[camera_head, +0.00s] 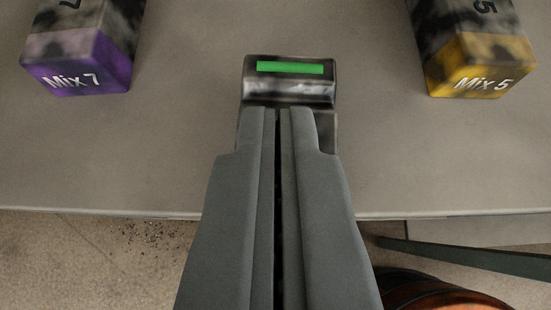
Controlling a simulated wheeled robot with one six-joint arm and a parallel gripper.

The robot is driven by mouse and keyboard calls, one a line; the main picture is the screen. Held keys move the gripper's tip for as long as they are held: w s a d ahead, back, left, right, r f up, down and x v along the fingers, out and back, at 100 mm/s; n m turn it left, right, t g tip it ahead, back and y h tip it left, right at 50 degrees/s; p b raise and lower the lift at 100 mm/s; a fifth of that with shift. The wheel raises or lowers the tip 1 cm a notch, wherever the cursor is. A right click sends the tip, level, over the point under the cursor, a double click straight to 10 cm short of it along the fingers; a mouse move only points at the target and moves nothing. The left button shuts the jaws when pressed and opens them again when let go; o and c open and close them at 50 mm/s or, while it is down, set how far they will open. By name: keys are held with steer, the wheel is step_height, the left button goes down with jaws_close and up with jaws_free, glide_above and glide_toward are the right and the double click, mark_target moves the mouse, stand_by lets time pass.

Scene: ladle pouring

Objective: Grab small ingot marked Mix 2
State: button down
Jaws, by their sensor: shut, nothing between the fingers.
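My gripper (277,112) is in the middle of the view with its two grey fingers side by side, shut and empty. Just beyond its tips is a small dark metallic block (289,88) with a bright green bar on top. The fingertips overlap its near part in the picture; I cannot tell whether they touch it. No Mix 2 marking shows on it or anywhere in view. The fingers hide part of the block's near end.
A purple-ended ingot marked Mix 7 (78,66) lies at upper left. A yellow-ended ingot marked Mix 5 (480,68) lies at upper right.

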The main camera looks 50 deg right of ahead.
steer(key=s+a, duration=0.7)
steer(key=a, duration=0.2)
steer(key=shift+r, duration=0.15)
steer(key=c, duration=2)
jaws_free()
steer(key=shift+s+a, duration=0.15)
steer(key=o, duration=0.7)
steer(key=shift+c, duration=0.2)
steer(key=o, duration=0.4)
steer(key=shift+r, duration=0.1)
steer(key=shift+o, duration=1.2)
steer(key=w+d+r+m+g+y, duration=0.1)
steer(key=w+d+r+g+y, duration=0.1)
steer(key=d+r+g, duration=0.1)
steer(key=shift+w+d+r, duration=0.3)
steer(key=shift+d+r, duration=0.2)
steer(key=shift+r, duration=0.3)
step_height(320, 180, up, 4)
steer(key=w+d+g+y, duration=0.1)
steer(key=w+d+y, duration=0.1)
steer(key=y, duration=0.1)
steer(key=x, duration=0.6)
steer(key=shift+w+f, duration=0.1)
steer(key=shift+f, duration=0.15)
steer(key=shift+s+x, duration=0.2)
steer(key=shift+x, duration=2.25)
